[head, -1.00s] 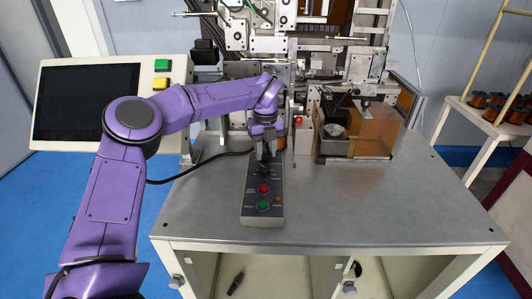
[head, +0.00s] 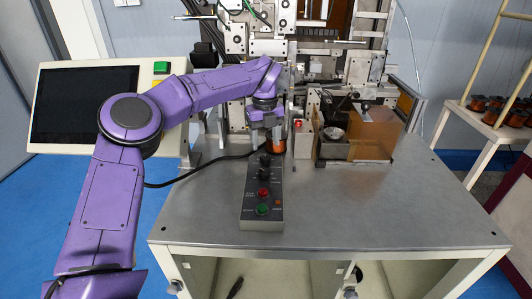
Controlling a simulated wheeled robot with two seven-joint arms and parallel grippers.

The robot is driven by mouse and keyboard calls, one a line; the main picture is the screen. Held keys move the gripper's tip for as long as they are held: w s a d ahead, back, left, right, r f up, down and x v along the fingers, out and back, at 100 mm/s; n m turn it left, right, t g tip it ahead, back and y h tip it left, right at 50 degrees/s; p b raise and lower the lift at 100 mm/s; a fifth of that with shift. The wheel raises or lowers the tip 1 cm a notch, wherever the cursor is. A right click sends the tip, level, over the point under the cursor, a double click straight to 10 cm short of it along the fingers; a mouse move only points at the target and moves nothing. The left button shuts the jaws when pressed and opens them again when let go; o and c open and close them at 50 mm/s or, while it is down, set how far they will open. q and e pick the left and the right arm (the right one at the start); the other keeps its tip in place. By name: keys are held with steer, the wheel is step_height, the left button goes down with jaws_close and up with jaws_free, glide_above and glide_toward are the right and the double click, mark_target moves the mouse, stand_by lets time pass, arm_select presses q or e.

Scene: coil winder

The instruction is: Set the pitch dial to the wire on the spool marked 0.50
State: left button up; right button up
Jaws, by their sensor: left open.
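A grey control box (head: 248,203) lies on the metal table. It has two black knobs, a rear one (head: 265,160) and a front one (head: 264,175); which is the pitch dial is too small to read. A spool of copper wire (head: 277,143) stands behind the box, partly hidden by my left gripper (head: 265,143); no 0.50 mark is legible on it. The left gripper points down, open and empty, just above and behind the rear knob. My right gripper is out of view.
The box also has a red button (head: 263,193) and a green button (head: 263,209). The winding machine stands behind, with an amber-covered unit (head: 372,138) to the right. A screen panel (head: 82,105) is at left. More spools (head: 495,112) sit on a right-hand shelf. The table's front right is clear.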

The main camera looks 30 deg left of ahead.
mark_target(266, 156)
arm_select(q)
step_height(266, 156, up, 6)
steer(key=shift+f, duration=0.1)
stand_by(0.4)
